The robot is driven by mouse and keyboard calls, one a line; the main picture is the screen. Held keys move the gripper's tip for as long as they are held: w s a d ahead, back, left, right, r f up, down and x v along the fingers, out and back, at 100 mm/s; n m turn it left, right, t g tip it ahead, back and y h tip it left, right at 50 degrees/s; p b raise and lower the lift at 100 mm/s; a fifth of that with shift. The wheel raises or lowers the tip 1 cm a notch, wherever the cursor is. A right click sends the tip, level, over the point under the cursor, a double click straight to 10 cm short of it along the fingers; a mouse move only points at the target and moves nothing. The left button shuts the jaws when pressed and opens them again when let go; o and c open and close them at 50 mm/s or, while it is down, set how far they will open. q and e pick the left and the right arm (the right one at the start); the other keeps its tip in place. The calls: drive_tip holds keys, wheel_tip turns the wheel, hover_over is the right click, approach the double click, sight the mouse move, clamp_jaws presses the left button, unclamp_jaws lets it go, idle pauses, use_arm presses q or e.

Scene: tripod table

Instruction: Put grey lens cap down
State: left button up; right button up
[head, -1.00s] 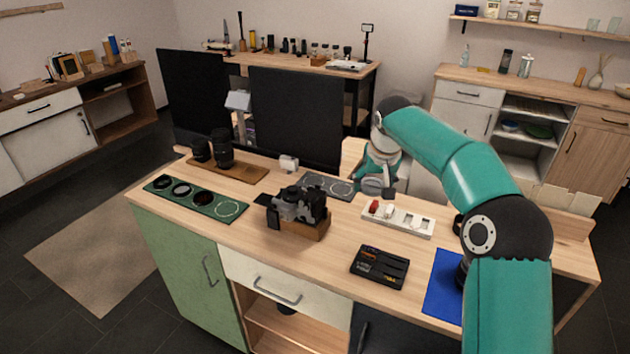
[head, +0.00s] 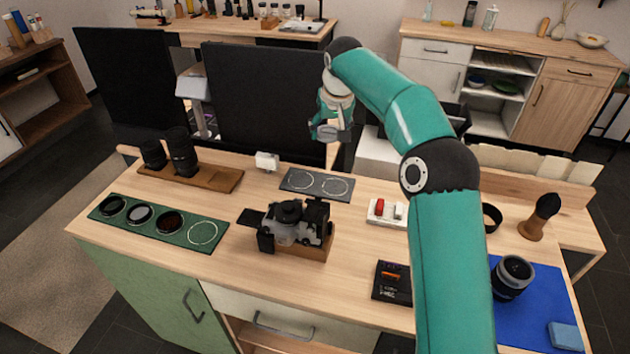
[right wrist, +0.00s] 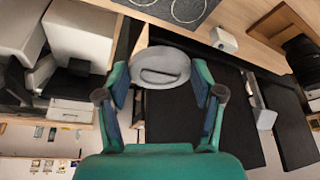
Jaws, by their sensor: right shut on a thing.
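My right gripper (head: 330,130) is above the far side of the table, in front of the dark monitor. In the right wrist view the gripper (right wrist: 160,85) is shut on a round grey lens cap (right wrist: 160,62), which sits between its fingertips. A dark grey mat (head: 316,196) with two white circles lies on the table below and in front of the gripper; both circles look empty. The mat's edge also shows at the top of the right wrist view (right wrist: 176,12). My left gripper is not in view.
A camera on a wooden block (head: 318,251) stands in front of the mat. A white box (head: 266,161) stands left of it, and a socket strip (head: 386,213) right. A green filter board (head: 184,241), lens tray (head: 222,184) and blue mat (head: 540,318) are farther out. Two monitors (head: 262,100) stand behind.

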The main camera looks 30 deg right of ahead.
hover_over(325, 191)
drive_tip(key=s, duration=0.1)
drive_tip(key=f, duration=1.3)
drive_tip(key=shift+s+a+f+b, duration=0.1)
drive_tip(key=shift+a+f+b, duration=0.2)
drive_tip(key=shift+f, duration=0.1)
wheel_tip(325, 191, down, 5)
drive_tip(key=shift+r, duration=0.1)
drive_tip(key=shift+s, duration=0.1)
drive_tip(key=shift+f, duration=0.2)
drive_tip(key=o, duration=1.1)
drive_tip(key=shift+r, duration=0.1)
